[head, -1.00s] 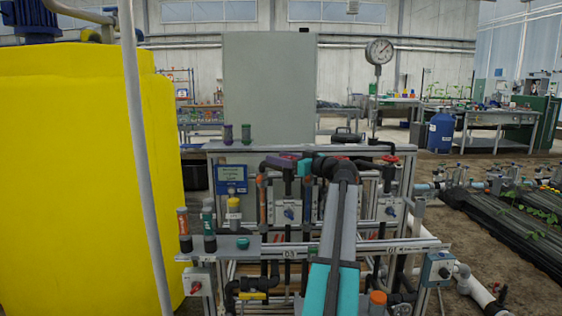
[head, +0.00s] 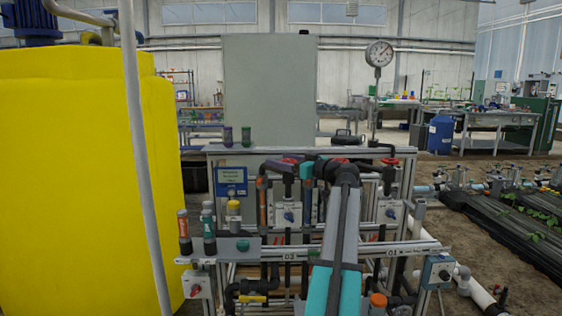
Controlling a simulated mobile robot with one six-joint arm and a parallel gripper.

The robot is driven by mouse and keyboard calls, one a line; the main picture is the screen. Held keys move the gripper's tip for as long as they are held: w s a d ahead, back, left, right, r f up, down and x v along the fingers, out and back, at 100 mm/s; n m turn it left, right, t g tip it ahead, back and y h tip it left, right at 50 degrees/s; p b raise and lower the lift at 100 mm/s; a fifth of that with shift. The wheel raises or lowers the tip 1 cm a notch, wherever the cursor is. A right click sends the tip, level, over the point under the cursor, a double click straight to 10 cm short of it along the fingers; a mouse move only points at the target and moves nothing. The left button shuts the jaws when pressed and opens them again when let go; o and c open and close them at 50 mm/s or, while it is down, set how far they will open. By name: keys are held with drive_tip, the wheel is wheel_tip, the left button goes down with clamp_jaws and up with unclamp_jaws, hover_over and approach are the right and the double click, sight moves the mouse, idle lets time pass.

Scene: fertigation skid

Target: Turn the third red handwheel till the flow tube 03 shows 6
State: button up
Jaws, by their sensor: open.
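Red handwheels stand along the top of the pipe frame in the head view. The leftmost red handwheel (head: 291,160), above the 03 label (head: 290,256), shows only in part between the purple and teal parts of my gripper (head: 289,168). The gripper is open, with the purple part left of the wheel and the teal part right of it. Whether it touches the wheel I cannot tell. Another red handwheel (head: 390,161) is at the right, above the 01 label. Upright tubes with orange show below the wheels; which is flow tube 03 and its reading cannot be made out.
A yellow tank (head: 85,170) and a slanting grey pole (head: 143,160) stand at the left. A round dial gauge (head: 379,53) rises behind the frame. Small coloured bottles (head: 208,228) stand on the front left ledge. A grey cabinet (head: 268,90) is behind.

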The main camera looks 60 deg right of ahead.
drive_tip(key=s+a+p, duration=0.1)
drive_tip(key=s+p, duration=0.1)
drive_tip(key=s, duration=1.1)
drive_tip(key=shift+p, duration=0.35)
idle(0.7)
